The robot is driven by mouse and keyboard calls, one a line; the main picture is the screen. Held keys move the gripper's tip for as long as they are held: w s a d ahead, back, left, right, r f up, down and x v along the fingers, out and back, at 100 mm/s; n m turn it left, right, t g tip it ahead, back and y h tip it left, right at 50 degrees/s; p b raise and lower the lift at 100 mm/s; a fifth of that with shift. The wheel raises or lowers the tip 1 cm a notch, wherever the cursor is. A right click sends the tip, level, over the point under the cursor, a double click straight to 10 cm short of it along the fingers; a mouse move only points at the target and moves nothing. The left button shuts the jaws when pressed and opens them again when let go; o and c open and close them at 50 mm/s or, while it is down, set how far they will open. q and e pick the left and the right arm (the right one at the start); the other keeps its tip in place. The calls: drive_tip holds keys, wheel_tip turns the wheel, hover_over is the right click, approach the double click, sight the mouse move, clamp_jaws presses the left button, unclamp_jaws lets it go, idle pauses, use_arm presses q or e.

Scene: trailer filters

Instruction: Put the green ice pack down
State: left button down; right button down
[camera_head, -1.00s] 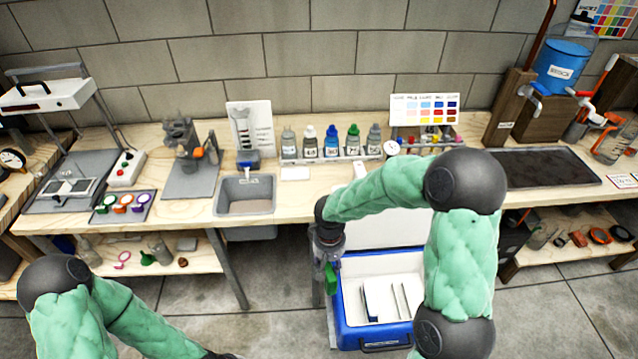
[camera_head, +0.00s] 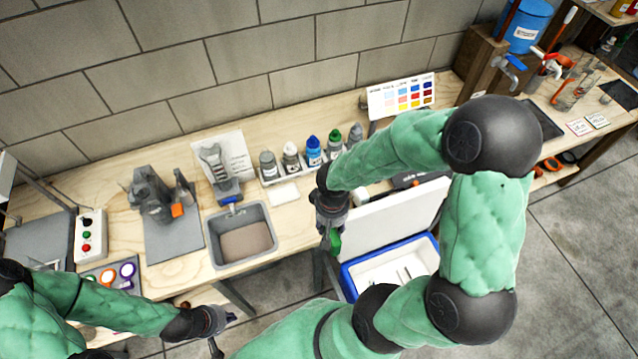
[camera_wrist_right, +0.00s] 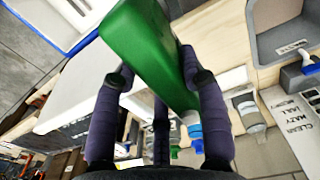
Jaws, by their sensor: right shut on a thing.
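The green ice pack (camera_wrist_right: 150,50) is a flat green block between the dark fingers of my right gripper (camera_wrist_right: 158,85) in the right wrist view. In the head view my right gripper (camera_head: 331,225) points down in front of the bench edge, and a bit of the green pack (camera_head: 335,243) shows below it. The pack hangs in the air beside the left side of the open blue cooler (camera_head: 347,283). My left gripper (camera_head: 224,333) is at the bottom, its fingers spread and empty, in front of the bench.
The cooler's white lid (camera_head: 400,222) stands open against the bench. A grey sink tray (camera_head: 213,247), several bottles (camera_head: 290,158) and a white card (camera_head: 284,193) are on the wooden bench (camera_head: 130,180). Bare bench shows between the sink and the cooler lid.

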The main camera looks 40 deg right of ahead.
drive_tip(key=shift+w+r, duration=0.1)
drive_tip(key=shift+r, duration=0.05)
drive_tip(key=shift+w+f, duration=0.2)
drive_tip(key=shift+w, duration=0.1)
drive_tip(key=shift+w+d+f+b, duration=0.2)
drive_tip(key=shift+w+f, duration=1.9)
drive_tip(key=shift+w, duration=0.1)
drive_tip(key=shift+w+d+f+b, duration=0.2)
drive_tip(key=shift+w+d+f, duration=0.05)
drive_tip(key=shift+w+f, duration=1.9)
drive_tip(key=shift+w+d+f+b, duration=0.2)
drive_tip(key=shift+w+f, duration=1.85)
drive_tip(key=shift+w, duration=0.2)
